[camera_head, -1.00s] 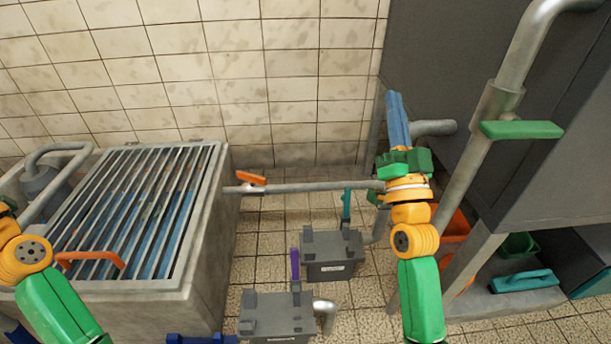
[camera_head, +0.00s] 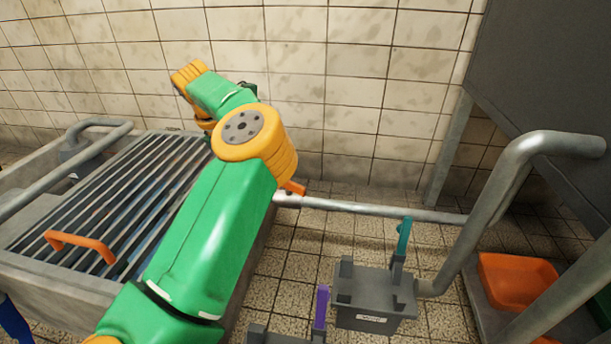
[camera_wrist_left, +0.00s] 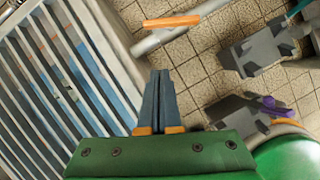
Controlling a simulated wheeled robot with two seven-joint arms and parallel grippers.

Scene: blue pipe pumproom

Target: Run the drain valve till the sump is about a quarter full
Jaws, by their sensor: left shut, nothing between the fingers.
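The sump (camera_head: 110,294) is a concrete basin under a metal grating at left, also in the left wrist view (camera_wrist_left: 118,58). Blue shows between its bars; I cannot tell the fill level. A grey pipe (camera_head: 380,209) runs from the sump's right side. An orange lever (camera_head: 296,187) sits on this pipe close to the sump, partly hidden by my left arm. It shows whole in the left wrist view (camera_wrist_left: 172,21), slightly oblique to the pipe. My left gripper (camera_wrist_left: 160,74) is shut and empty, apart from the lever, its fingertips pointing towards the pipe. My right gripper is out of view.
Grey boxes with a teal lever (camera_head: 403,238) and a purple lever (camera_head: 321,306) stand on the tiled floor. An orange handle (camera_head: 80,246) is on the grating. A bent grey pipe (camera_head: 490,205) and an orange tray (camera_head: 517,280) are at right.

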